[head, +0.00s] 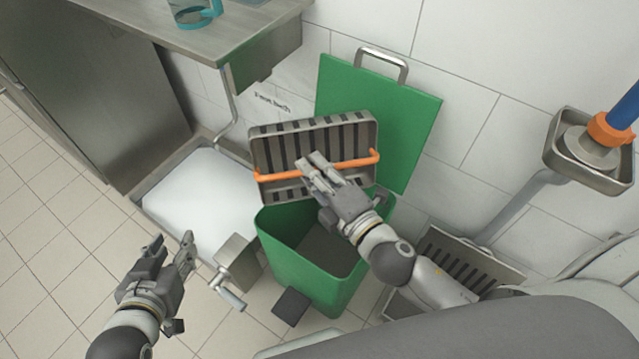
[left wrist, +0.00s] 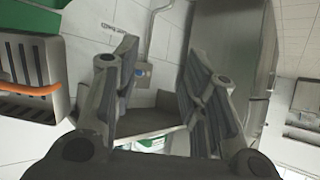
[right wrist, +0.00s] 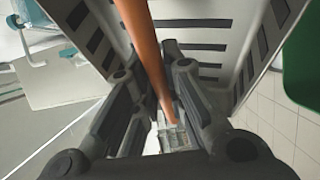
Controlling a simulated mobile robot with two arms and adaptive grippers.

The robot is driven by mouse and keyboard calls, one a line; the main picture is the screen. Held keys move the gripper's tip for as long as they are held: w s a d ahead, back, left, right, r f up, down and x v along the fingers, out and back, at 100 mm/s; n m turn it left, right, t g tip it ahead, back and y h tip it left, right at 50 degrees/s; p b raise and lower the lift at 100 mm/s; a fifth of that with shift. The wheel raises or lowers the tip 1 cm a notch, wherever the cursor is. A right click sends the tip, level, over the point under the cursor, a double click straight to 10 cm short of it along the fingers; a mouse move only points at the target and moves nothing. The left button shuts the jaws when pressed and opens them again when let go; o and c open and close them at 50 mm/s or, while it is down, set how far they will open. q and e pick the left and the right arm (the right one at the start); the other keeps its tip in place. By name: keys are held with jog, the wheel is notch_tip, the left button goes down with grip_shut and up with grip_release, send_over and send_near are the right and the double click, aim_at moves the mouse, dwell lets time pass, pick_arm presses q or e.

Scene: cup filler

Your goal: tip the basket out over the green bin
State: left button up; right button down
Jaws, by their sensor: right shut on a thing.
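The basket (head: 345,137) is a metal tray with dark slots and an orange bar handle (head: 277,176). It is tilted steeply, its slotted inside facing me, above the back of the open green bin (head: 335,285). My right gripper (head: 313,165) is shut on the orange handle, which runs between its fingers in the right wrist view (right wrist: 148,50). The part of the bin under my right arm is hidden. I see nothing loose inside the basket. My left gripper (head: 172,245) is open and empty, left of the bin; its spread fingers show in the left wrist view (left wrist: 160,90).
The bin's green lid (head: 405,125) stands raised against the wall behind. A white basin (head: 200,205) lies left of the bin. A metal counter (head: 190,45) is at upper left, and a slotted metal tray (head: 465,265) is right of the bin.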

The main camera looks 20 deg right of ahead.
jog(key=shift+b, duration=0.4)
jog(key=shift+r, duration=0.1)
pick_arm(q)
jog(key=w+r+t, duration=0.1)
jog(key=w+d+r+t, duration=0.1)
jog(key=r, duration=0.1)
jog(key=w+r+t+h, duration=0.1)
jog(key=shift+d+r, duration=0.25)
jog(key=shift+r, duration=0.15)
jog(key=shift+s, duration=0.1)
